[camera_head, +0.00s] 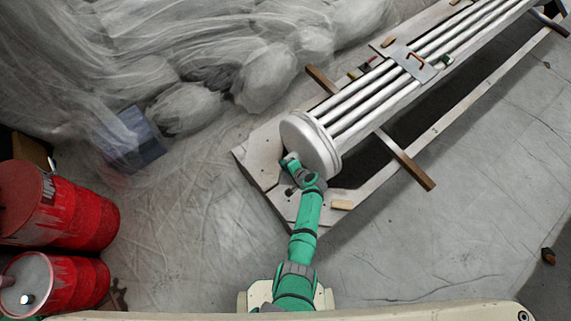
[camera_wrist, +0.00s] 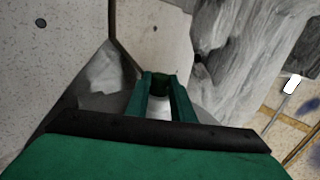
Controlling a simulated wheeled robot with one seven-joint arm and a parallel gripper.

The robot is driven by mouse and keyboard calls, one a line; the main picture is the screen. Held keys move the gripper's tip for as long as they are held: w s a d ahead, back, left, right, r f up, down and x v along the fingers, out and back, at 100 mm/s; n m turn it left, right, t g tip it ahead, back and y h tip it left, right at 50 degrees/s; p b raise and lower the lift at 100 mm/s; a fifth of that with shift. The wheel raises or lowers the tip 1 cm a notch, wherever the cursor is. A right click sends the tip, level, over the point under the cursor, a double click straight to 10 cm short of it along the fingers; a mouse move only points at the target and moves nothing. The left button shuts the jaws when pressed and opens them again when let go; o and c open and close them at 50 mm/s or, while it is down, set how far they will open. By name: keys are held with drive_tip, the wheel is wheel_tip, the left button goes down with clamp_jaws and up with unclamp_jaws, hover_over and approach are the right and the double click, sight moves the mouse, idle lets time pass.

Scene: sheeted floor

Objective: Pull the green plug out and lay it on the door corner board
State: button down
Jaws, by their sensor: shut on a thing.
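My gripper (camera_head: 289,161) is low beside the round white end cap, at the near end of the long frame. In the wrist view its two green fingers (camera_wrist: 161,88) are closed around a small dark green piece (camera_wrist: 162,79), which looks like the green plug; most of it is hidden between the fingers. The pale corner board (camera_head: 260,150) lies at the frame's near left corner, just left of my gripper. Pale boards (camera_wrist: 70,45) with a dark seam fill the upper left of the wrist view. I cannot tell whether the plug touches anything below.
The end cap (camera_head: 311,146) and white tubes (camera_head: 385,88) rise to the right. A small green block (camera_head: 446,61) sits beside a metal plate (camera_head: 414,64).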

drive_tip(key=shift+s+a, duration=0.4)
drive_tip(key=shift+a, duration=0.1)
drive_tip(key=shift+s+a, duration=0.2)
drive_tip(key=shift+a, duration=0.05)
drive_tip(key=shift+s+a, duration=0.7)
drive_tip(key=shift+a, duration=0.35)
drive_tip(key=shift+s+a, duration=0.2)
drive_tip(key=shift+s+a, duration=0.1)
drive_tip(key=shift+a, duration=0.05)
drive_tip(key=shift+s+a, duration=0.55)
drive_tip(key=shift+a, duration=0.2)
drive_tip(key=shift+s+a, duration=0.5)
drive_tip(key=shift+a, duration=0.25)
drive_tip(key=d+r+m+t+h, duration=0.1)
drive_tip(key=d+r+m+h, duration=0.1)
drive_tip(key=r, duration=0.7)
drive_tip(key=d+r+m+h, duration=0.3)
drive_tip(key=d+r+m, duration=0.1)
drive_tip(key=r, duration=0.6)
drive_tip(key=shift+s+m+t, duration=0.15)
drive_tip(key=shift+m+t, duration=0.25)
drive_tip(key=shift+m, duration=0.2)
